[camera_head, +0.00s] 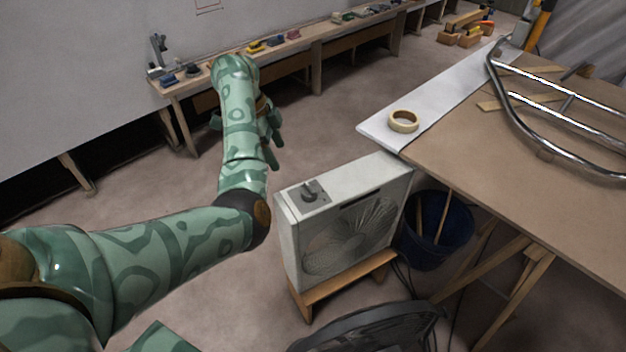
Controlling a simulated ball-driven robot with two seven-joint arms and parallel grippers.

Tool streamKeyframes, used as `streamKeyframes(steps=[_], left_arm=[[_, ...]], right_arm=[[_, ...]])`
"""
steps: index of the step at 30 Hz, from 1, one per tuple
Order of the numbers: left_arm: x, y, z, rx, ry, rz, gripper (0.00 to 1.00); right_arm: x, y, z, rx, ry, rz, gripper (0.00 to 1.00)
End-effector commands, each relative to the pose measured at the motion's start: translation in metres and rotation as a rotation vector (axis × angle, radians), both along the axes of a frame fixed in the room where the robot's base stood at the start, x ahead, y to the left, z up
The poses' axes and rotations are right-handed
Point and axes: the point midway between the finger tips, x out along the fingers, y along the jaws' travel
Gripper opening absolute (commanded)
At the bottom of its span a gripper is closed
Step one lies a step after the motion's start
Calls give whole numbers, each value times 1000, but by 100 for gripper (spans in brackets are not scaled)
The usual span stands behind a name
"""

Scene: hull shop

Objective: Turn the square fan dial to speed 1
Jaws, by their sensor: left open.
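A white box fan (345,215) stands upright on a low wooden stand (345,282) in the middle of the view. Its dial (310,190) sits on a grey plate on top, near the left end. The dial is too small to read its setting. My left gripper (273,139) is open and empty, beyond and a little left of the fan's dial end, apart from it. My left arm reaches in from the left, its elbow close to the fan's left side. My right gripper is not in view.
A table (530,165) with a tape roll (403,121) and chrome railing (560,120) stands right of the fan. A blue bucket (437,232) is under it. A dark round object (370,330) lies in front. A workbench (290,52) runs along the wall. Floor left of the fan is clear.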

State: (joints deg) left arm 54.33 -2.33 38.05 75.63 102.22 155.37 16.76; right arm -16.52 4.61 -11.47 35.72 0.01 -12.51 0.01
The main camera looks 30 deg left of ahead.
Motion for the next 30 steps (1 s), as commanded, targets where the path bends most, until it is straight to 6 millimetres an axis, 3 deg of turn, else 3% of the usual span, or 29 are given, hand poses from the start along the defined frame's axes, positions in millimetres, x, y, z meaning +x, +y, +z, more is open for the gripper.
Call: streamKeyframes(steps=[2,5,18,24,30], left_arm=[[7,-8,8,-56,-32,19,62],[10,-13,0,-76,-40,24,62],[26,-49,-103,-71,-29,22,62],[32,-61,-131,-71,-33,21,62],[34,-65,-138,-69,-37,22,62]], right_arm=[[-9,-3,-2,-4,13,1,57],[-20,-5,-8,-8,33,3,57],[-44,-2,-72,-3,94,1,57],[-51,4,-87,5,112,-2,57],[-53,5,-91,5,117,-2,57]])
